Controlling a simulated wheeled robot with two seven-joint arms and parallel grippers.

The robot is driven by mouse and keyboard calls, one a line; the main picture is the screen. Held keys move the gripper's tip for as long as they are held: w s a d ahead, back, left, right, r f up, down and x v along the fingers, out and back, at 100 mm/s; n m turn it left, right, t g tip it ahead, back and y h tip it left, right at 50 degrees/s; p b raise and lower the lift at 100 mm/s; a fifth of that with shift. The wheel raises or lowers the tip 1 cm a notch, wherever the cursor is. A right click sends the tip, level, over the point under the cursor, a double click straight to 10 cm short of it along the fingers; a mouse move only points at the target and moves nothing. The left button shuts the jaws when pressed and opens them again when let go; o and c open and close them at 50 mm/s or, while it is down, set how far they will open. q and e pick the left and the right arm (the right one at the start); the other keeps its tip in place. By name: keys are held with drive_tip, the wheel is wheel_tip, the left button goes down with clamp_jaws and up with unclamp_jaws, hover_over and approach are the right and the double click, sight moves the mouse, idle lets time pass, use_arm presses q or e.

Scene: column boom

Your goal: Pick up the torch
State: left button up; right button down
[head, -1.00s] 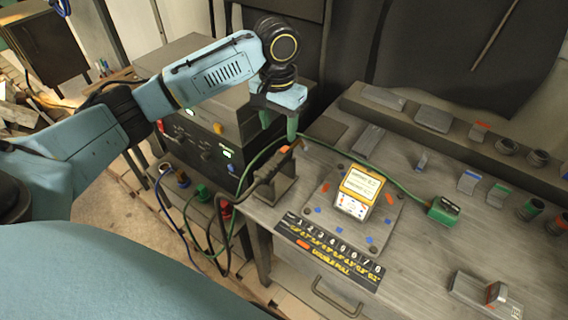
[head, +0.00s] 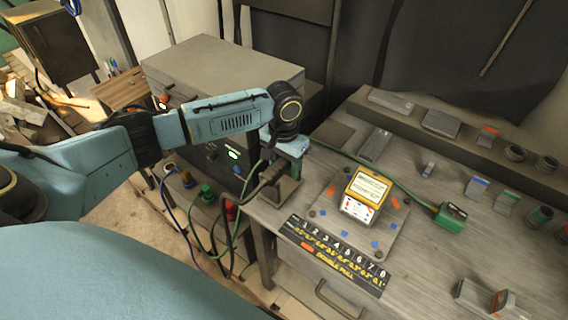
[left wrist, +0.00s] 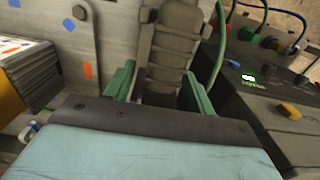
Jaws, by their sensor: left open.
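The torch (head: 268,180) is a dark handle with a bent neck, resting on a holder at the left end of the bench. Its upper end is hidden behind my left gripper (head: 290,150) in the head view. In the left wrist view the torch's dark ribbed body (left wrist: 172,55) shows between the two green fingers of my left gripper (left wrist: 160,88). The fingers are open, one on each side of it. I cannot tell whether they touch it. My right gripper is not in view.
A green clamp (head: 451,217) with a cable lies further right. The welding machine (head: 215,75) stands behind my left arm. Cables hang beside the holder. A numbered strip (head: 335,254) lines the bench front.

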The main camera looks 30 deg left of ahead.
use_arm(q)
drive_tip(key=shift+f, duration=0.2)
drive_tip(key=shift+r, duration=0.1)
drive_tip(key=c, duration=1.1)
